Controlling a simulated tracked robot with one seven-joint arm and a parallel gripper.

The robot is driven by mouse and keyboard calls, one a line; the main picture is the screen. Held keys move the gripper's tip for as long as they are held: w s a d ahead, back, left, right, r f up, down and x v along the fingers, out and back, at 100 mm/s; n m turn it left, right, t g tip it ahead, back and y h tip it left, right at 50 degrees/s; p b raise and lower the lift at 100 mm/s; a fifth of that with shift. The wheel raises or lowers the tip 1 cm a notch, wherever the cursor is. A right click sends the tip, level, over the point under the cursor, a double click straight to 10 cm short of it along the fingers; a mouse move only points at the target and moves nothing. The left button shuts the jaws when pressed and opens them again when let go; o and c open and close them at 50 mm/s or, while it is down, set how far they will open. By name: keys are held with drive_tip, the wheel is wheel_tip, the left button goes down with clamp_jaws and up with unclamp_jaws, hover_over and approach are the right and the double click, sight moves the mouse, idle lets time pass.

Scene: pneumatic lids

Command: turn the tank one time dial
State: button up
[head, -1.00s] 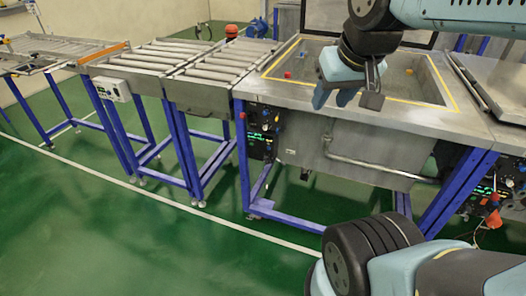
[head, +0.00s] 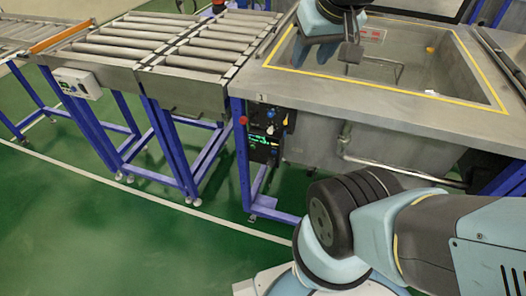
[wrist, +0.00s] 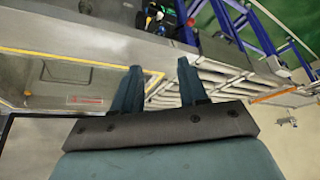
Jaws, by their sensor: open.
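The tank (head: 340,108) with a yellow-edged opening stands at the upper right of the head view. Its control panel (head: 266,133), dark with green displays and knobs, sits on the front left corner under the rim. The time dial is too small to pick out for certain. In the wrist view the panel (wrist: 157,17) shows at the top, sideways. My gripper (head: 325,50) is above the tank opening, up and right of the panel, apart from it. In the wrist view its two fingers (wrist: 160,88) stand apart with nothing between them.
Roller conveyors (head: 190,42) on blue legs stand left of the tank, with a small white control box (head: 77,83) on their front. The green floor (head: 120,235) in front is clear. A raised lid (head: 425,8) stands behind the tank.

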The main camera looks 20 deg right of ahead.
drive_tip(key=shift+o, duration=1.2)
drive_tip(key=shift+w+a, duration=0.1)
drive_tip(key=w+a+f+n+g+h, duration=0.2)
drive_tip(key=w+a+f+n+h, duration=0.15)
drive_tip(key=f+n, duration=0.45)
drive_tip(key=w+a+f+n+g+h, duration=0.25)
drive_tip(key=w+f+n, duration=0.2)
drive_tip(key=f, duration=0.65)
drive_tip(key=w+a+f+n+g+h, duration=0.2)
drive_tip(key=w+f+n+h, duration=0.15)
drive_tip(key=f+n, duration=0.45)
drive_tip(key=n+t+h, duration=0.1)
drive_tip(key=n+t, duration=1.5)
drive_tip(key=n, duration=1.1)
approach(270, 166)
drive_tip(key=shift+m+g, duration=0.25)
drive_tip(key=shift+m, duration=0.1)
drive_tip(key=x, duration=0.8)
drive_tip(key=shift+w+r, duration=0.15)
drive_tip(key=shift+r, duration=0.15)
